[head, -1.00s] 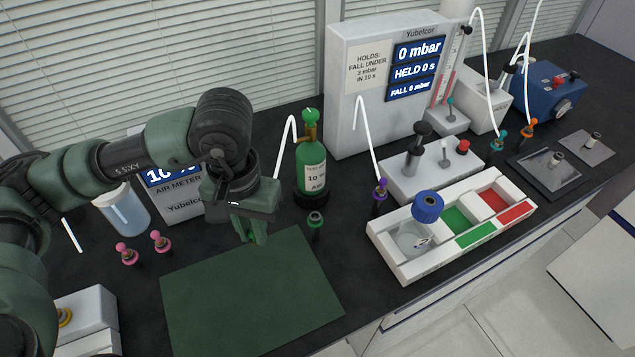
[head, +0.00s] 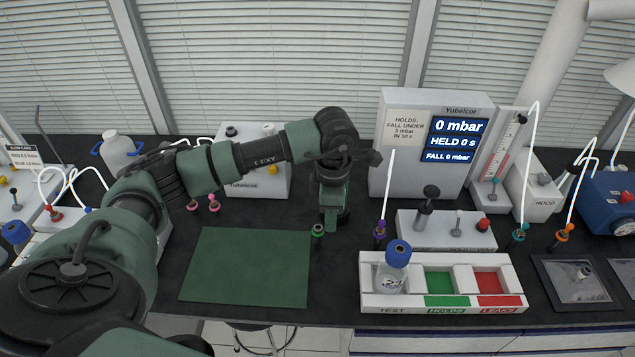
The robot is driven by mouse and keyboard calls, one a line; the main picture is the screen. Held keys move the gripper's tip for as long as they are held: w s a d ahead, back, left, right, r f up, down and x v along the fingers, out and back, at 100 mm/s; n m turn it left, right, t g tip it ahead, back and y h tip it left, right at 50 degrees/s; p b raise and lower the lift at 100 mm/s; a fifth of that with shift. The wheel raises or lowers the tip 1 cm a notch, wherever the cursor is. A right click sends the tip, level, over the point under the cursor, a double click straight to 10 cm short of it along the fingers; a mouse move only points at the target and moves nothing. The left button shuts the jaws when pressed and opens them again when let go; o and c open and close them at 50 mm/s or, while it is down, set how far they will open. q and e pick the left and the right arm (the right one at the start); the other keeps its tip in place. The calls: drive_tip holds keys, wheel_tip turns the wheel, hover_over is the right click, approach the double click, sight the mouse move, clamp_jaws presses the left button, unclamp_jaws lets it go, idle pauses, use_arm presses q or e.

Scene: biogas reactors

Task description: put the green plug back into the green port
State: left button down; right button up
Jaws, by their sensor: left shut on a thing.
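My left gripper (head: 329,222) points down over the bench, just right of the green mat. It is shut on a small green thing, taken as the green plug, which the fingers mostly hide. A small dark post with a green ring (head: 318,231), which looks like the green port, stands at the mat's right edge. The gripper's tips overlap it in the picture, slightly behind and to its right; I cannot tell whether they touch. My right gripper is not in view.
The green mat (head: 248,268) is bare. A white tray (head: 374,303) holds a blue-capped jar (head: 391,268) in its TEST compartment. A purple plug (head: 379,233) stands right of the gripper. The pressure box (head: 396,180) is behind. Pink plugs (head: 214,203) stand left.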

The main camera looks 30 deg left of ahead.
use_arm(q)
drive_tip(key=a+f+n, duration=0.1)
drive_tip(key=n, duration=0.2)
drive_tip(key=w+a+f+n, duration=0.1)
drive_tip(key=a+n, duration=0.1)
drive_tip(key=n, duration=0.1)
drive_tip(key=w+a+f+n+p, duration=0.1)
drive_tip(key=a+n, duration=0.1)
drive_tip(key=n, duration=0.1)
drive_tip(key=shift+w, duration=0.2)
drive_tip(key=shift+a+f+b, duration=0.1)
drive_tip(key=shift+f+b, duration=0.45)
drive_tip(key=shift+f, duration=0.35)
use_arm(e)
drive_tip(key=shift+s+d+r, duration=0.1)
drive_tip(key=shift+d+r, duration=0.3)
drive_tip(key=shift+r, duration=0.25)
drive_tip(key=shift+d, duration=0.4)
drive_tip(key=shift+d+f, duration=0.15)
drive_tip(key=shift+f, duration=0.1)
